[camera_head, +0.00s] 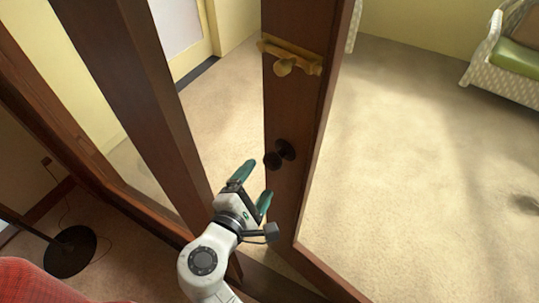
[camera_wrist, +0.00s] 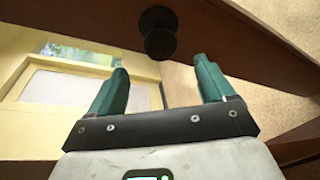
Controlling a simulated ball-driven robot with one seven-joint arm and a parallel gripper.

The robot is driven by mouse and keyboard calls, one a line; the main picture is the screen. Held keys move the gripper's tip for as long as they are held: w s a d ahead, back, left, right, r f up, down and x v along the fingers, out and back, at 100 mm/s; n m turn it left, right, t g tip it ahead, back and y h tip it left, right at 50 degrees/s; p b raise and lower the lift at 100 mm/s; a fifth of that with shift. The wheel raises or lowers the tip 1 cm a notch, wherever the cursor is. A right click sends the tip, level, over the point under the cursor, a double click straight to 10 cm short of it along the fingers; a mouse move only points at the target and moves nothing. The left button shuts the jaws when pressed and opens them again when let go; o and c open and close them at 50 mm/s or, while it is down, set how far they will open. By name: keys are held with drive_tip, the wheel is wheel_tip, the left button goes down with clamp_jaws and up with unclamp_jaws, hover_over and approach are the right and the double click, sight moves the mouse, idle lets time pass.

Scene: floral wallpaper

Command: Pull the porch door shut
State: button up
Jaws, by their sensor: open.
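The porch door (camera_head: 287,207) is a dark brown wooden door standing open, its edge towards the middle of the head view. A dark round knob (camera_head: 281,154) sits on it, below a brass latch (camera_head: 290,60). In the wrist view the knob (camera_wrist: 158,30) hangs ahead of my gripper, roughly between the two fingers but beyond their tips. My gripper (camera_head: 254,187) has green fingers spread apart and empty, just left of and below the knob. It also shows in the wrist view (camera_wrist: 162,82). I see no contact between the fingers and the knob.
A dark wooden post (camera_head: 135,80) stands left of my gripper. A lamp base (camera_head: 70,252) and a red upholstered piece (camera_head: 40,282) are at the lower left. A white wicker seat with a green cushion (camera_head: 518,58) is at the upper right. The carpet (camera_head: 420,180) right of the door is clear.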

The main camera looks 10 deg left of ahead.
sight(269, 166)
drive_tip(key=x, duration=0.8)
drive_tip(key=shift+w+d+f, duration=0.1)
drive_tip(key=shift+w+d, duration=0.05)
drive_tip(key=shift+w, duration=0.1)
drive_tip(key=shift+c, duration=0.2)
drive_tip(key=c, duration=1.4)
